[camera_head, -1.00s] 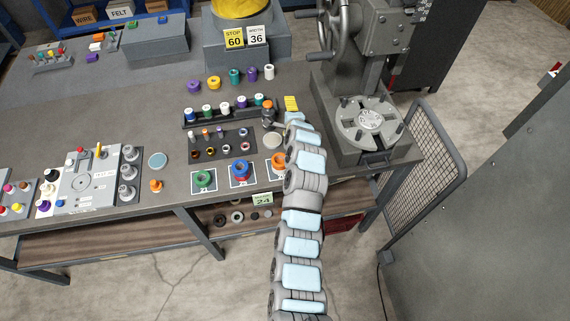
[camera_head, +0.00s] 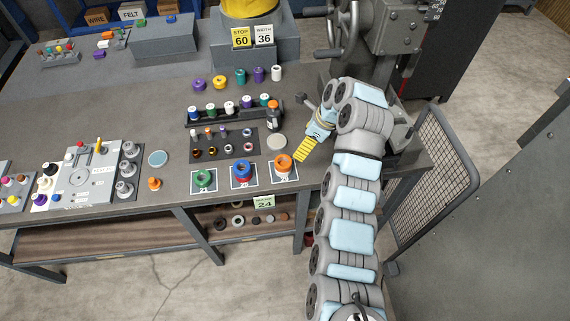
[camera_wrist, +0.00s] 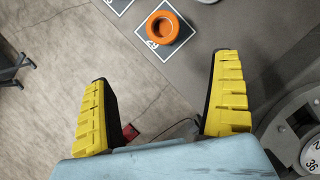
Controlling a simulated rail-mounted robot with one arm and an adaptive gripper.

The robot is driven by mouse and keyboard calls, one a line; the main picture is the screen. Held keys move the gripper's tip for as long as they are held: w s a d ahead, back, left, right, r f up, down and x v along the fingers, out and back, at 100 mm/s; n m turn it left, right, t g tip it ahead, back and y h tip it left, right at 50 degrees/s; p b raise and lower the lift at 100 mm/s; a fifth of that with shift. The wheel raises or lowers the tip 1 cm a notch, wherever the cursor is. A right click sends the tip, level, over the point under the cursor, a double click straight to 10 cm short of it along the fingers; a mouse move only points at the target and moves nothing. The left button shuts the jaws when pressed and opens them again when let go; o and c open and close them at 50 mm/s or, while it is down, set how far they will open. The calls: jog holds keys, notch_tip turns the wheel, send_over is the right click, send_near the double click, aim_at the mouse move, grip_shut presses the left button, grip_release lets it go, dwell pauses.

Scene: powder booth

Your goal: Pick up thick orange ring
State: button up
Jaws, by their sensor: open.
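A thick orange ring (camera_head: 283,164) lies flat on a white-edged card at the front right of the bench. It also shows in the wrist view (camera_wrist: 163,28), near the top, with its dark hole visible. My gripper (camera_head: 303,153) is just right of the ring in the head view, with one yellow finger showing and the other hidden. In the wrist view, the two yellow fingers of my gripper (camera_wrist: 164,66) are wide apart with nothing between them. The ring is beyond the fingertips, in line with the gap.
A blue ring (camera_head: 242,171) and a green ring (camera_head: 204,179) lie on cards to the left. A round pale disc (camera_head: 276,142) and an orange-capped bottle (camera_head: 273,117) stand behind. A grey press machine (camera_head: 385,45) and a mesh guard (camera_head: 437,165) bound the right side.

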send_near(281, 164)
jog(key=f, duration=0.1)
jog(key=f+p, duration=0.1)
jog(key=shift+s+a+f, duration=0.15)
jog(key=shift+a+f, duration=0.05)
jog(key=shift+f, duration=0.2)
jog(key=shift+w+b+x, duration=0.15)
jog(key=shift+b+x, duration=0.1)
jog(key=shift+x, duration=0.45)
jog(key=shift+w+b+x, duration=0.15)
jog(key=shift+b+x, duration=0.05)
jog(key=shift+x, duration=0.5)
jog(key=shift+b+x, duration=0.6)
jog(key=shift+x, duration=0.7)
jog(key=shift+a+r, duration=0.1)
jog(key=shift+a, duration=0.1)
jog(key=c, duration=1.4)
jog(key=shift+o, duration=0.2)
jog(key=shift+r, duration=0.1)
